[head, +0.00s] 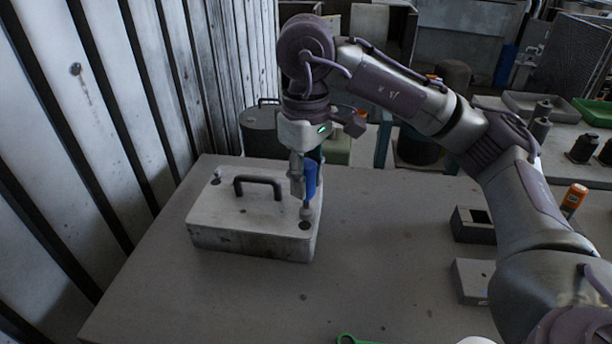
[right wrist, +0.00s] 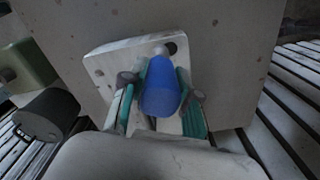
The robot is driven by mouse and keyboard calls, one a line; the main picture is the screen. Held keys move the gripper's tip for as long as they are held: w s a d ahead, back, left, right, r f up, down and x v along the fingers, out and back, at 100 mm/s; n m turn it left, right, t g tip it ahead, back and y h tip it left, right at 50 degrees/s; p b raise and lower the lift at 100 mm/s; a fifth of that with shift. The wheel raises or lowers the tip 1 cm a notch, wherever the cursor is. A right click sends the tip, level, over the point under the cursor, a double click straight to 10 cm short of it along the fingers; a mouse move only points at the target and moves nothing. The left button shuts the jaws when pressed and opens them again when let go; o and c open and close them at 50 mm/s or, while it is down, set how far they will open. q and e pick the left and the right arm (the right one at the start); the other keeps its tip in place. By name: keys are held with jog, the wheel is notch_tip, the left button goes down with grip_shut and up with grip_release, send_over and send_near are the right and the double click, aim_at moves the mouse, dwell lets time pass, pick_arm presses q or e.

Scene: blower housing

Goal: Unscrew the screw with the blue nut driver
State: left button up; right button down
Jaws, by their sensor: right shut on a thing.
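The blower housing (head: 225,222) is a pale, worn box on the table with a dark handle (head: 258,183) on top. A small screw (head: 217,176) stands up at its far left corner. My right gripper (head: 306,190) points down over the housing's right side, shut on the blue nut driver (head: 311,175). The driver is roughly upright, its lower end close to a dark hole (head: 305,226) near the front right corner. In the right wrist view the blue handle (right wrist: 160,88) sits between the teal fingers and hides much of the shaft. I cannot tell whether the tip touches a screw. My left gripper is out of view.
Two grey blocks (head: 472,224) (head: 472,280) lie at the right, near my arm. A corrugated wall (head: 120,120) runs along the left. A drum (head: 259,130) stands behind the table.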

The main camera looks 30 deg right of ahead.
jog(key=shift+r, duration=0.2)
jog(key=shift+r+p, duration=3.65)
jog(key=shift+r, duration=0.25)
jog(key=shift+f, duration=0.15)
